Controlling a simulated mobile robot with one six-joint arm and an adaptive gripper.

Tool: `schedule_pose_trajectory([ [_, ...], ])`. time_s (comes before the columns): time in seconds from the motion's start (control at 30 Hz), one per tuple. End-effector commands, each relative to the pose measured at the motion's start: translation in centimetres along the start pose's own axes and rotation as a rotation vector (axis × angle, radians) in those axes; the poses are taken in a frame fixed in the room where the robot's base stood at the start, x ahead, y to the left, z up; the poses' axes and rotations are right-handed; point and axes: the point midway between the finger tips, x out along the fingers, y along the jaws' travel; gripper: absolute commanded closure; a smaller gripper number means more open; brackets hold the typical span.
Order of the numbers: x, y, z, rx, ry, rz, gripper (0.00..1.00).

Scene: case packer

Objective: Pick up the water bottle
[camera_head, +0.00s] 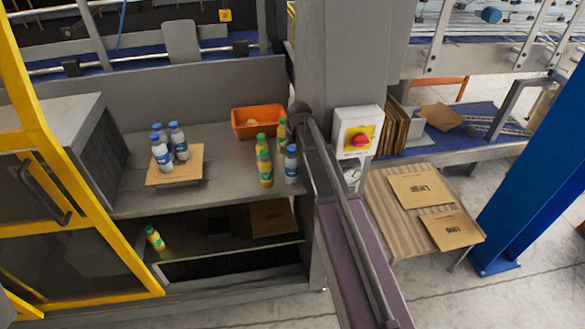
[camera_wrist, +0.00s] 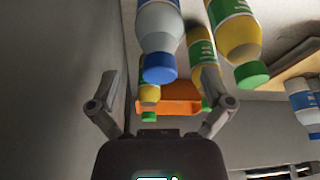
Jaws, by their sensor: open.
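A water bottle with a blue cap (camera_head: 291,165) stands at the right end of the grey shelf, beside yellow juice bottles with green caps (camera_head: 265,168). In the wrist view, which looks upside down, this water bottle (camera_wrist: 161,30) hangs cap-down near the top centre. My gripper (camera_wrist: 160,75) is open and empty, its two fingers spread to either side of the blue cap in the picture. I cannot tell how far ahead the bottle is. More blue-capped water bottles (camera_head: 162,154) stand on a cardboard sheet at the left. My gripper does not show in the head view.
Juice bottles (camera_wrist: 235,35) crowd close beside the water bottle. An orange bin (camera_head: 258,121) sits behind them; it also shows in the wrist view (camera_wrist: 181,92). A grey column stands just right of the bottles. A juice bottle (camera_head: 155,238) is on the lower shelf. The shelf's middle is clear.

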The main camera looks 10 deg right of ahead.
Motion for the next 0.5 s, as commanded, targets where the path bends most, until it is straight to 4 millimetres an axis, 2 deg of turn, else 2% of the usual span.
schedule_pose_trajectory([
  [0.5, 4.2, 0.0, 0.0, -0.001, 0.000, 0.000, 0.00],
])
